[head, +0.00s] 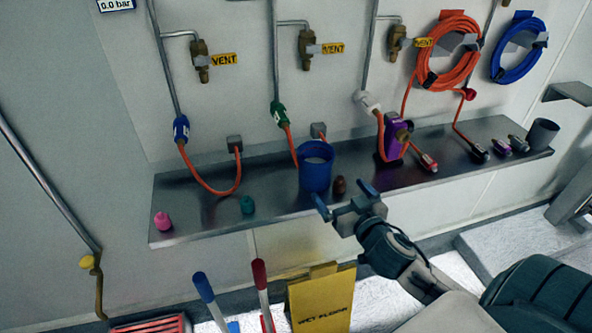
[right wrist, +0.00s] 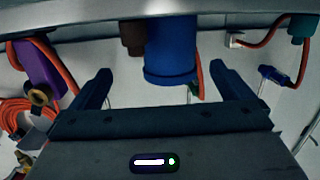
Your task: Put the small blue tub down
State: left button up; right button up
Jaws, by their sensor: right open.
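The small blue tub (head: 315,172) stands upright on the metal shelf (head: 270,205), near the shelf's middle. My right gripper (head: 343,198) is open and empty at the shelf's front edge, just in front and to the right of the tub. In the right wrist view, which looks upside down, the tub (right wrist: 170,52) lies ahead of the open right gripper (right wrist: 160,72), with a visible gap to the fingers. My left gripper is not in view.
A small brown piece (head: 339,185) stands close beside the tub on its right. Teal (head: 247,204) and pink (head: 162,221) pieces stand to the left. Orange hoses (head: 212,188) run behind. A purple device (head: 393,138) sits to the right. A yellow sign (head: 322,298) stands below.

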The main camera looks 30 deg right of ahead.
aim_at(326, 168)
jog(key=shift+n+t+y, duration=0.4)
jog(key=shift+t+y, duration=0.3)
jog(key=shift+y, duration=0.2)
jog(key=w+r, duration=0.1)
jog(key=w, duration=0.1)
jog(key=w+p, duration=0.1)
jog(key=w, duration=0.1)
jog(key=w+r+p, duration=0.1)
jog(key=w, duration=0.1)
jog(key=shift+r, duration=0.3)
jog(key=shift+w+d+f, duration=0.1)
jog(key=shift+w, duration=0.4)
jog(key=w+p, duration=0.2)
jog(key=w, duration=0.2)
jog(key=shift+w+f+p, duration=0.1)
jog(key=shift+f+p, duration=0.05)
jog(key=shift+p, duration=0.25)
jog(key=shift+w+f, duration=0.15)
jog(key=shift+w, duration=0.3)
jog(key=shift+s, duration=0.1)
jog(key=c, duration=1)
